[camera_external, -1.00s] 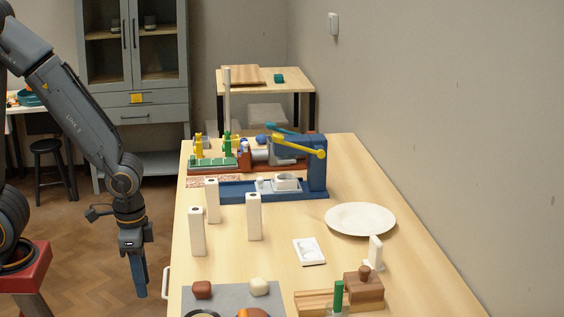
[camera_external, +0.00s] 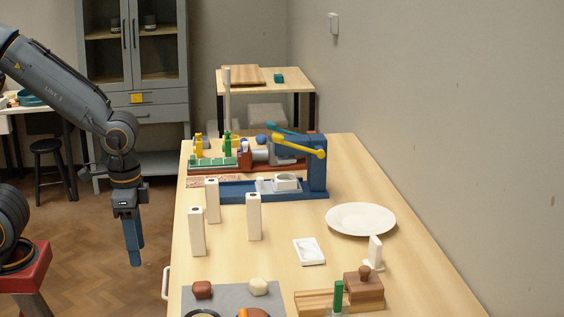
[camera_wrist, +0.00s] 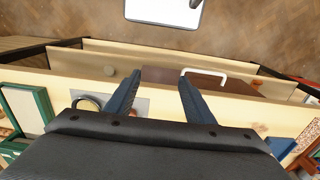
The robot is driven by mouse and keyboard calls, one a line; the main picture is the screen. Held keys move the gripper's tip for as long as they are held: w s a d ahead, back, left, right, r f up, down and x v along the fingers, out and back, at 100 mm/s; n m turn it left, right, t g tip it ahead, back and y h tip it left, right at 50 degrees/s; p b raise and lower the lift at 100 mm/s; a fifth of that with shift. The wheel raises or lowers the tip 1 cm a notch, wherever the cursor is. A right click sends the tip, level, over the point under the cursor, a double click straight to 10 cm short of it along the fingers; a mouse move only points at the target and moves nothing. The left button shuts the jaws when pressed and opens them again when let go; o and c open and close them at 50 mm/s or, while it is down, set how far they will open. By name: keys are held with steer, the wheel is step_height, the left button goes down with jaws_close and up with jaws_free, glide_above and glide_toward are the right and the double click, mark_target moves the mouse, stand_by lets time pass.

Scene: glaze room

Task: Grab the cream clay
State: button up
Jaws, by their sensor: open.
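The cream clay (camera_external: 258,286) is a small rounded lump on the grey mat (camera_external: 228,292) at the near end of the table in the external view. A reddish-brown lump (camera_external: 202,290) lies to its left on the same mat. My gripper (camera_external: 133,262) points down beside the table's left edge, well to the left of the clay and apart from it. Its two blue fingers (camera_wrist: 157,90) are spread with nothing between them in the wrist view. I cannot make out the cream clay in the wrist view.
White upright blocks (camera_external: 254,216) stand on the table's left half. A white handle (camera_external: 166,283) sticks out from the table's left side.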

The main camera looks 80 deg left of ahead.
step_height(320, 180, up, 7)
steer(key=n+p, duration=0.8)
steer(key=n, duration=1.3)
glide_above(259, 274)
steer(key=f, duration=0.5)
steer(key=shift+d+f, duration=0.15)
steer(key=shift+d, duration=0.25)
steer(key=shift+a+f+p, duration=0.2)
steer(key=shift+f+p, duration=0.45)
steer(key=shift+f, duration=1.45)
steer(key=shift+a+f+p, duration=0.15)
steer(key=shift+f+p, duration=0.5)
steer(key=shift+f, duration=1.4)
steer(key=c, duration=1.1)
steer(key=shift+c, duration=0.2)
steer(key=shift+r, duration=0.1)
